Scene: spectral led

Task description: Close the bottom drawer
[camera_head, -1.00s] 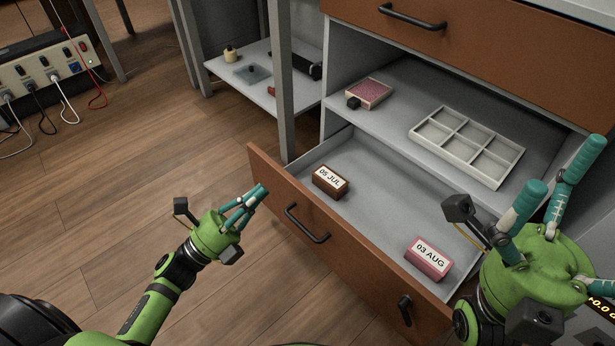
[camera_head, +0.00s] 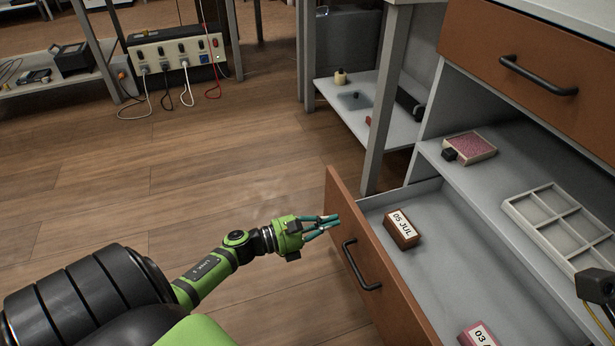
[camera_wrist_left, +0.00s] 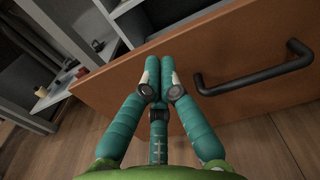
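The bottom drawer, with a brown front (camera_head: 385,282) and a black bar handle (camera_head: 362,266), stands pulled out from the cabinet. A brown block labelled 05 JUL (camera_head: 402,229) and a pink block labelled 03 (camera_head: 478,336), cut off by the picture edge, sit inside it. My left gripper (camera_head: 336,221) has its fingers together, with nothing between them, at the front's outer face, left of the handle. The left wrist view shows the fingertips (camera_wrist_left: 160,63) over the brown front (camera_wrist_left: 225,65), left of the handle (camera_wrist_left: 260,75); contact is unclear. My right gripper's fingers are out of view.
Above the drawer, an open shelf holds a pink-topped box (camera_head: 472,148) and a white divided tray (camera_head: 562,222). A closed upper drawer (camera_head: 500,55) is above that. A grey table leg (camera_head: 383,110) stands behind the drawer's far end.

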